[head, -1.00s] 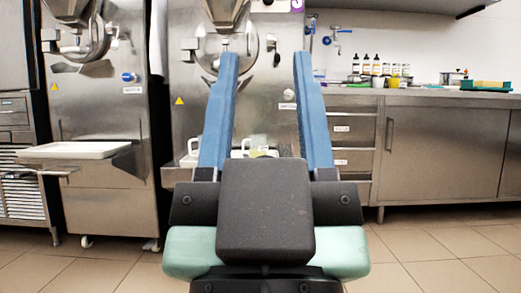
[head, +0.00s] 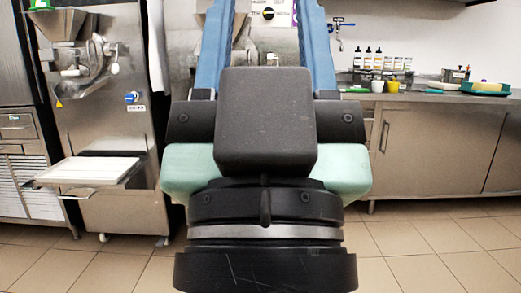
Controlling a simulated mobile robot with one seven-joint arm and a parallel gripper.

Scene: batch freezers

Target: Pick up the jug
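My gripper (head: 265,35) fills the middle of the head view, its two blue fingers wide apart and running up to the top edge, where their tips are cut off. Only the freezer and its label show between the fingers, with nothing seen held. I cannot see a jug now; the area low in front of the middle batch freezer (head: 245,45) is hidden behind my gripper's dark body.
Another batch freezer (head: 95,95) stands at left with a white tray (head: 90,170) in front. Tiled floor (head: 420,245) is open at right.

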